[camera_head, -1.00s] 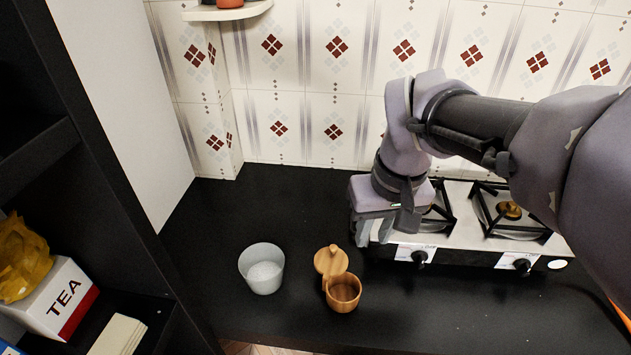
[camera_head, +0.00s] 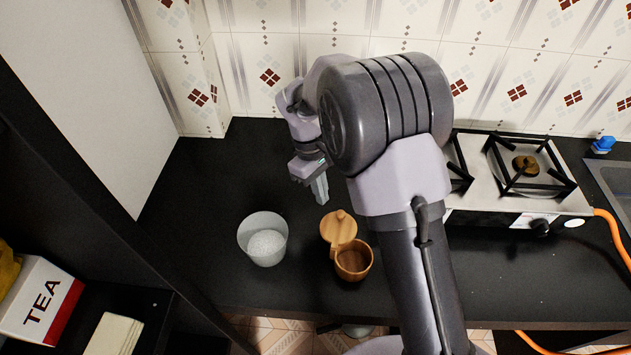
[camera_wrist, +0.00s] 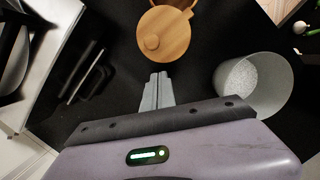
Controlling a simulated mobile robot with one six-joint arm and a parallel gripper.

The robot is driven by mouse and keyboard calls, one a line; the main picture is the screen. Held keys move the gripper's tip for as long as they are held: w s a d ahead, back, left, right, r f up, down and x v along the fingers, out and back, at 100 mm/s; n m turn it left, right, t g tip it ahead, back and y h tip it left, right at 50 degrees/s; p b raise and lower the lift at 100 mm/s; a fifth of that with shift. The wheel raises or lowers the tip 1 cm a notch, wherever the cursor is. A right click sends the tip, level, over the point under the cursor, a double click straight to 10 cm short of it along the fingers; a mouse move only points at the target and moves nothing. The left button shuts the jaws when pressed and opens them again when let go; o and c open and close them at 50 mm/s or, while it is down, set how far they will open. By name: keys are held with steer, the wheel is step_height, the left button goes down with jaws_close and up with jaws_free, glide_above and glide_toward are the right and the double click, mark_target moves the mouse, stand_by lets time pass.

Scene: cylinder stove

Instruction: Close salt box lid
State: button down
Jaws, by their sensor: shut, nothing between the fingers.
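The wooden salt box (camera_head: 353,261) stands on the black counter with its round lid (camera_head: 338,226) swung open behind the cup; the cup looks empty inside. In the wrist view the lid (camera_wrist: 163,34), with its round knob, lies just beyond my fingertips, and the cup is mostly cut off at the top edge. My gripper (camera_head: 320,198) is shut and empty, pointing down behind and slightly left of the lid, apart from it. It also shows in the wrist view (camera_wrist: 157,80). A grey bowl (camera_head: 263,239) with white grains stands left of the salt box.
The stove (camera_head: 520,175) is to the right, with an orange hose (camera_head: 612,236) at its side. A dark shelf with a TEA box (camera_head: 42,301) is at the left. The counter behind the bowl is clear; the tiled wall (camera_head: 265,75) bounds the back.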

mark_target(347, 218)
steer(key=shift+s+d+f+b, duration=0.1)
steer(key=shift+s+d+b, duration=0.15)
steer(key=shift+s+d, duration=0.3)
steer(key=shift+s+d+f+b, duration=0.1)
steer(key=shift+s+d+b, duration=0.2)
steer(key=shift+d, duration=0.35)
steer(key=shift+d+r, duration=0.1)
steer(key=shift+s+d+r+m+g+y+p, duration=0.1)
steer(key=shift+d+m+g+y+p, duration=0.05)
steer(key=shift+d+m+p, duration=0.8)
steer(key=shift+s+d+m+g+y+p, duration=0.15)
steer(key=shift+d+m+p, duration=0.5)
steer(key=shift+m, duration=0.5)
steer(key=s+d+m+y, duration=0.1)
steer(key=s+d+m, duration=0.2)
steer(key=s+m, duration=0.2)
steer(key=s+d+m+y+b, duration=0.1)
steer(key=s+m, duration=0.4)
steer(key=m, duration=0.6)
steer(key=shift+d+m+y, duration=0.4)
steer(key=shift+d+y, duration=0.3)
steer(key=shift+d, duration=0.6)
